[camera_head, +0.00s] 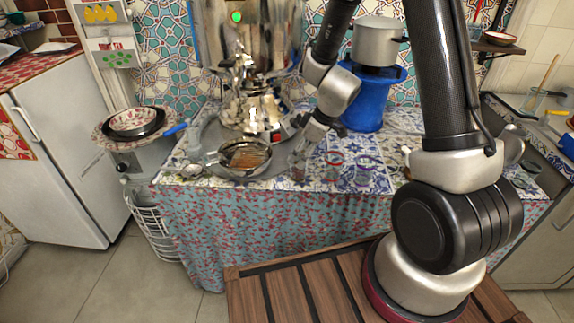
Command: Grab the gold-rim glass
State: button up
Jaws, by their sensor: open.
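A small clear glass (298,168) stands on the patterned tablecloth, right of the pan. It looks like the gold-rim glass, but its rim colour is too small to tell. My gripper (301,151) is open and points down just above or around this glass; I cannot tell which. The fingers partly hide the glass's top.
A red-rimmed glass (334,168) and a purple-rimmed glass (362,173) stand to the right. A pan of brown liquid (244,158) and the samovar (250,100) are to the left. A blue bucket-like stand (368,108) bears a metal pot (377,42) behind.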

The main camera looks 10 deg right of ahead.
aim_at(294, 165)
jog(key=x, duration=0.6)
jog(key=shift+w+a+f, duration=0.1)
jog(key=shift+f, duration=0.1)
jog(key=c, duration=1.1)
